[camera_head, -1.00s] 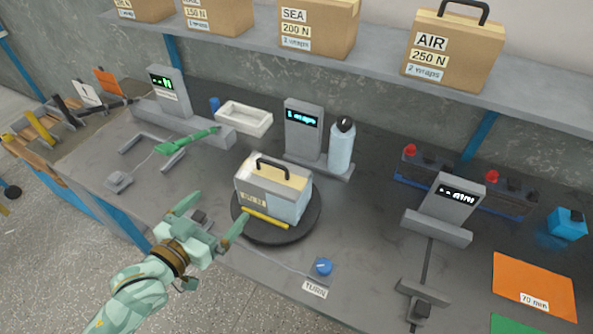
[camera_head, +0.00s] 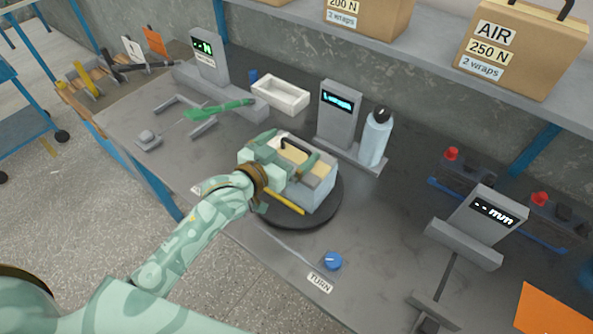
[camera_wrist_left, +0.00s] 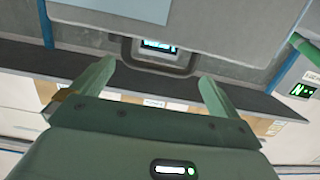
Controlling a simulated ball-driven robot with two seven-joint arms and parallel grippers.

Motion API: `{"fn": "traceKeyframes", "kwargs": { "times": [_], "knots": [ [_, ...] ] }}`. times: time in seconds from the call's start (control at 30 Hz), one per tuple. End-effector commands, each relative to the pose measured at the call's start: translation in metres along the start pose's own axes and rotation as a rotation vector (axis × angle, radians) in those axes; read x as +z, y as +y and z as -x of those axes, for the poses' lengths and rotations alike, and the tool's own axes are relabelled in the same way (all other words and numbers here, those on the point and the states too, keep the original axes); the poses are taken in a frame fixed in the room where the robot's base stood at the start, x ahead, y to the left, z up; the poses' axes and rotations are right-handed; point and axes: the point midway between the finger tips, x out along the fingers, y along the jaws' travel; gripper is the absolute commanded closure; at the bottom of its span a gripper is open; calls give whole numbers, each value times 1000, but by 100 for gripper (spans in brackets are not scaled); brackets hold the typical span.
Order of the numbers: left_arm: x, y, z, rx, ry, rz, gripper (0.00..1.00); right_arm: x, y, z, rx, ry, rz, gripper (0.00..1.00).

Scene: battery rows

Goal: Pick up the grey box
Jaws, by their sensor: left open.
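The grey box (camera_head: 318,195), with a cream top, a dark handle and a yellow strip along its lower edge, sits upright on a dark round turntable (camera_head: 262,217). My left gripper (camera_head: 288,153) is over the near side of its top, partly hiding the box and handle. In the left wrist view the grey box (camera_wrist_left: 215,22) fills the top, and its handle loop (camera_wrist_left: 183,68) hangs between the two spread fingers (camera_wrist_left: 155,85). The gripper is open and empty. Whether a finger touches the box cannot be told. My right gripper is not in view.
A grey display post (camera_head: 338,112) and a bottle (camera_head: 376,138) stand just behind the box. A white tray (camera_head: 281,97) and a green tool (camera_head: 222,109) lie to its left. A blue knob (camera_head: 333,261) is in front. Cartons (camera_head: 510,50) stand on the shelf above.

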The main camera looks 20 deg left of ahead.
Motion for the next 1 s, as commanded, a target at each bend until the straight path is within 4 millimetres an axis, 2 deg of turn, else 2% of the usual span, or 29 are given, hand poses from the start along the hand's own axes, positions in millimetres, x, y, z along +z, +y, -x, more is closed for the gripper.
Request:
{"fn": "traceKeyframes", "kwargs": {
  "times": [0.1, 0.23, 0.5, 0.57, 0.8, 0.83, 1.0],
  "knots": [
    [7, 3, -22, 0, 0, 3, 0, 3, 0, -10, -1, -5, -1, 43],
    [6, 3, -38, -1, 0, 0, 0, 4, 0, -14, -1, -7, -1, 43],
    [5, 4, -43, -1, -1, -1, 0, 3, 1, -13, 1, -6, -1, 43],
    [5, 3, -43, -1, -1, 0, 14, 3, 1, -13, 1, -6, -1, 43],
    [5, 3, -42, -1, -1, 0, 81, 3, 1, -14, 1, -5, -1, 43],
    [5, 3, -42, -1, -1, 0, 88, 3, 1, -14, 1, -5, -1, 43],
    [1, 3, -43, -1, 8, 1, 88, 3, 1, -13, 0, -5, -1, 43]
  ]
}}
